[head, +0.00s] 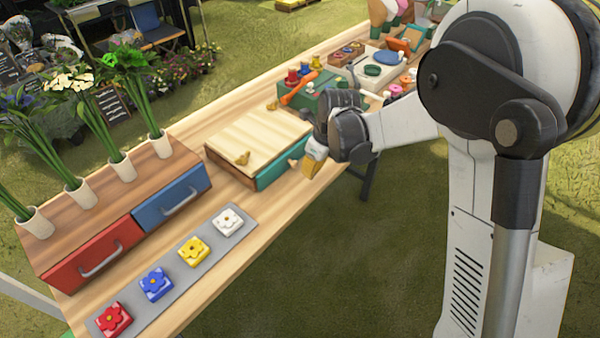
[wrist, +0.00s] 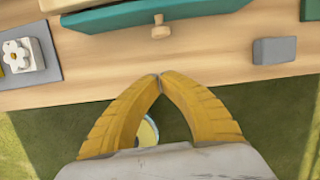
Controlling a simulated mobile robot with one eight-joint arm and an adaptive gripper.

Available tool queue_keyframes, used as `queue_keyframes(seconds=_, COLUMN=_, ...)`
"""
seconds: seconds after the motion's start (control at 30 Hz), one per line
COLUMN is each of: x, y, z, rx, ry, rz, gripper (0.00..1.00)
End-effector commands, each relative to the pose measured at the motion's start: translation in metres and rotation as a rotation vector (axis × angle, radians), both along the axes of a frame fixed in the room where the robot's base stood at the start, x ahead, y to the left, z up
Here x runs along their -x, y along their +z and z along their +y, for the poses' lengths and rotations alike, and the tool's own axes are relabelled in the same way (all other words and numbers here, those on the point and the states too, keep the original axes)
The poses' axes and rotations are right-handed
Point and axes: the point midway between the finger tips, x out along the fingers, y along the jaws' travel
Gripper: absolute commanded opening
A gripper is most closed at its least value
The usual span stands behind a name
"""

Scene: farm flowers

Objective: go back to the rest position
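My gripper (head: 312,162) hangs at the front edge of the wooden table (head: 240,212), close to the wooden box with a teal drawer (head: 282,172). In the wrist view the two yellow fingers of my gripper (wrist: 160,76) meet at their tips, with nothing seen between them. The tips lie just below the round wooden knob (wrist: 161,28) of the teal drawer, apart from it in the picture. My arm reaches in from the right in the head view.
A red drawer (head: 95,258) and a blue drawer (head: 172,198) sit under several vases of flowers. A grey mat (head: 214,243) holds flower buttons. A grey block (wrist: 274,50) lies right of the knob. Green box (head: 318,98) and other items stand behind. Grass in front is clear.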

Motion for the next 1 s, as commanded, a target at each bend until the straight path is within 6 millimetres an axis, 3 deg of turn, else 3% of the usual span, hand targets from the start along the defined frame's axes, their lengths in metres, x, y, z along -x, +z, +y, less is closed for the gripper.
queue_keyframes(seconds=0.03, x=0.002, y=0.02, z=-0.003, rx=0.0, ry=-0.001, rz=0.0, gripper=0.0)
queue_keyframes(seconds=0.1, x=0.004, y=0.036, z=-0.006, rx=0.0, ry=-0.001, rz=0.0, gripper=0.0)
queue_keyframes(seconds=0.3, x=0.009, y=0.067, z=-0.013, rx=0.0, ry=-0.001, rz=0.0, gripper=0.0)
queue_keyframes(seconds=0.67, x=0.012, y=0.08, z=-0.017, rx=0.004, ry=0.018, rz=-0.009, gripper=0.0)
queue_keyframes(seconds=0.83, x=0.03, y=0.115, z=-0.04, rx=0.055, ry=0.222, rz=-0.103, gripper=0.0)
queue_keyframes(seconds=1.0, x=0.071, y=0.166, z=-0.081, rx=0.192, ry=0.622, rz=-0.271, gripper=0.0)
